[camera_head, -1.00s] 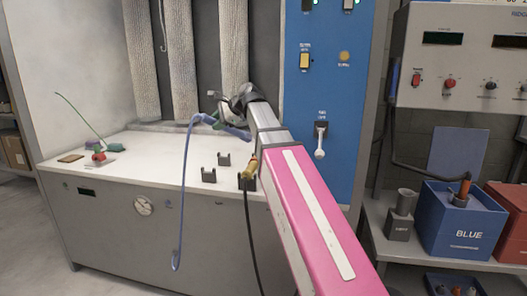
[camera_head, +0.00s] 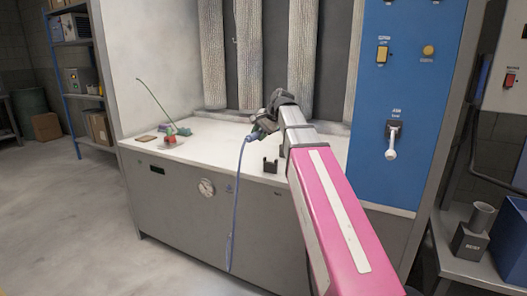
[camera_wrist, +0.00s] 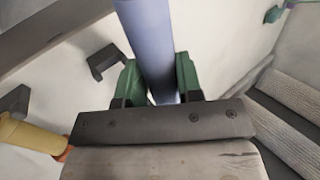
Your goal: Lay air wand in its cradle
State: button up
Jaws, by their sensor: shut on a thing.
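In the wrist view, the green fingers of my gripper (camera_wrist: 159,84) stand on either side of the blue wand body (camera_wrist: 148,35). A dark cradle bracket (camera_head: 270,166) stands on the bench below and slightly right of the gripper. The wrist view shows two dark brackets, one left of the wand (camera_wrist: 104,62) and one farther left (camera_wrist: 13,103). The wand is apart from both.
The white bench top (camera_head: 205,150) is mostly clear on its left half. A red and green item (camera_head: 171,135) with a thin rod stands there. A yellow tool (camera_wrist: 28,135) is close by at lower left in the wrist view.

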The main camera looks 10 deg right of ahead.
jog(key=shift+w+a+f+n, duration=0.1)
jog(key=shift+a+f+n, duration=0.25)
jog(key=shift+a+n, duration=0.1)
jog(key=shift+w+d+f, duration=1.1)
jog(key=shift+d+f, duration=0.55)
jog(key=shift+f, duration=0.1)
jog(key=shift+w+d+f, duration=1.05)
jog(key=shift+d+f, duration=0.55)
jog(key=shift+f, duration=0.2)
jog(key=shift+w+d+f, duration=1.1)
jog(key=shift+d+f, duration=0.55)
jog(key=shift+f, duration=0.1)
jog(key=shift+f, duration=0.15)
jog(key=o, duration=1)
